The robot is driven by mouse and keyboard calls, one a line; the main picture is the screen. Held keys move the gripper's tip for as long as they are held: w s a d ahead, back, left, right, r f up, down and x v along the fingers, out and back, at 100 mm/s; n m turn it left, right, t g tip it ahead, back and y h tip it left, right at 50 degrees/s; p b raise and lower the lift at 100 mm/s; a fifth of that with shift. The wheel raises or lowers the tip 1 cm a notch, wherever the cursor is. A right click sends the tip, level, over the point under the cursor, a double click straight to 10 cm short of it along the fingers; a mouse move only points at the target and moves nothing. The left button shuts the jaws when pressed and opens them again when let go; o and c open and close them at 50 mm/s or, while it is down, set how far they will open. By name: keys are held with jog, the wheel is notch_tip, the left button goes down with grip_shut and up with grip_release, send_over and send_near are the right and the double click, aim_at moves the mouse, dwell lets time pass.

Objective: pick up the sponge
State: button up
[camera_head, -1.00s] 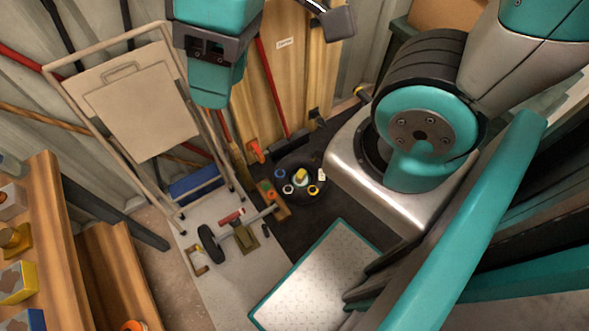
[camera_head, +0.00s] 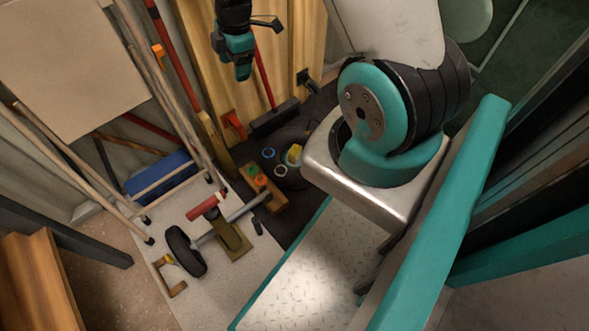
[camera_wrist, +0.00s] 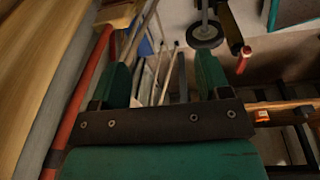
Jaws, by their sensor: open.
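A small yellow block (camera_head: 294,154), which may be the sponge, sits on a dark round tray (camera_head: 292,178) among coloured rings in the head view. It is too small to be sure of. My gripper (camera_head: 243,74) hangs above and left of it in the picture, apart from it, in front of the wooden boards. In the wrist view my gripper (camera_wrist: 165,78) has its two green fingers spread, with nothing held between them. I make out no sponge in the wrist view.
A black wheel on an axle (camera_head: 184,250) and a red-handled tool (camera_head: 207,204) lie on the pale floor plate. A wooden block (camera_head: 264,188) lies beside the tray. A broom (camera_head: 273,118) stands behind it. A blue bin (camera_head: 160,176) is left.

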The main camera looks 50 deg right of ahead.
jog(key=s+d+f+n+b, duration=0.1)
jog(key=d+f+b, duration=0.25)
jog(key=f, duration=0.55)
jog(key=s+d+f+n+b, duration=0.1)
jog(key=d+f+b, duration=0.25)
jog(key=f, duration=0.55)
jog(key=n+g+h+b, duration=0.1)
jog(key=n+b, duration=0.2)
jog(key=b, duration=0.2)
send_over(293, 146)
jog(key=s+a, duration=0.1)
jog(key=a, duration=0.1)
notch_tip(293, 146, down, 15)
jog(key=f+b, duration=0.2)
jog(key=f, duration=0.1)
jog(key=f+b, duration=0.2)
jog(key=f, duration=0.2)
jog(key=f+b, duration=0.2)
jog(key=f, duration=0.2)
jog(key=shift+s+d+f+b, duration=0.1)
jog(key=shift+s+d+b, duration=0.05)
jog(key=shift+s+b, duration=0.15)
jog(key=f+b, duration=0.1)
jog(key=f, duration=0.1)
jog(key=f+b, duration=0.4)
jog(key=shift+d+f, duration=0.1)
jog(key=shift+d, duration=0.25)
jog(key=c, duration=1)
